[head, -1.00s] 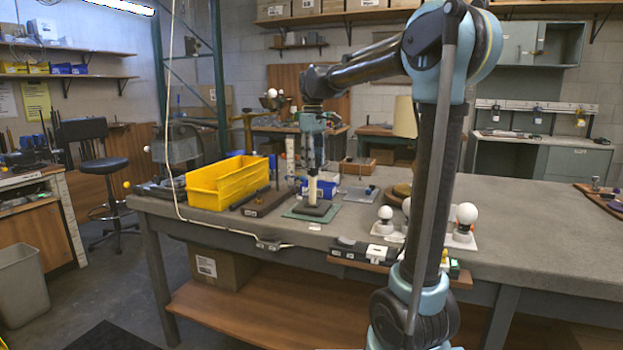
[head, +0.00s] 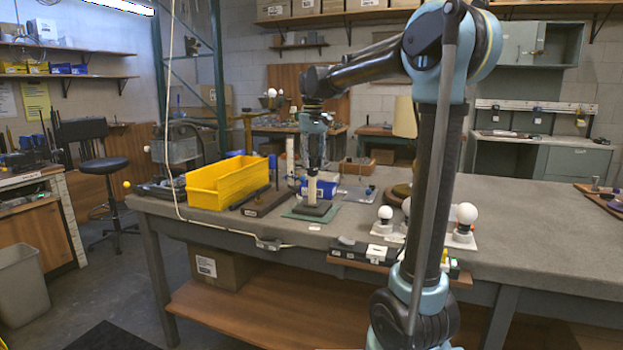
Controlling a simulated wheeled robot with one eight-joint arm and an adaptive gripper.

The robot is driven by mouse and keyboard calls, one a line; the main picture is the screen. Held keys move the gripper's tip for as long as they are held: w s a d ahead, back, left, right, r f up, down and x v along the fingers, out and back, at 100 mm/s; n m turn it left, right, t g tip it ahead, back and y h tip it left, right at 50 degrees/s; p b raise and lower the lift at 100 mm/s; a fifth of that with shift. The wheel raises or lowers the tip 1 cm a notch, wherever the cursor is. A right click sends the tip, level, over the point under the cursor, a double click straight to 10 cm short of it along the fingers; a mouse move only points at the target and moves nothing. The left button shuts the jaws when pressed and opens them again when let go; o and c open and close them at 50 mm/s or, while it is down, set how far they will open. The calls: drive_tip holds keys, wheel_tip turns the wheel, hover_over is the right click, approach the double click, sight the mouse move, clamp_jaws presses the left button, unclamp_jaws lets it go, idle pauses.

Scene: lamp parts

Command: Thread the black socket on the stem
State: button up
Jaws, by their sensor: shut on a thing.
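A pale upright stem (head: 312,190) stands on a dark block base (head: 313,208), which sits on a green mat (head: 292,214) on the bench. My gripper (head: 315,170) points down directly above the stem's top. It is shut on a dark thing at its tips, apparently the black socket, which is too small and dark to make out clearly. I cannot tell whether the socket touches the stem or how far it is over it.
A yellow bin (head: 228,185) stands at the left. Beside it is a brown wooden block (head: 262,203) with a thin upright rod (head: 276,172). A blue box (head: 325,187) is close behind the stem. White bulbs (head: 466,213) stand at the right; the far right bench top is mostly clear.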

drive_tip(key=m, duration=0.5)
drive_tip(key=shift+s+f, duration=0.2)
drive_tip(key=shift+f, duration=0.05)
drive_tip(key=shift+m, duration=0.8)
drive_tip(key=m, duration=0.4)
drive_tip(key=shift+m, duration=1.4)
drive_tip(key=m, duration=0.2)
drive_tip(key=shift+m, duration=0.4)
drive_tip(key=m, duration=0.4)
drive_tip(key=shift+f, duration=0.1)
drive_tip(key=shift+w, duration=0.1)
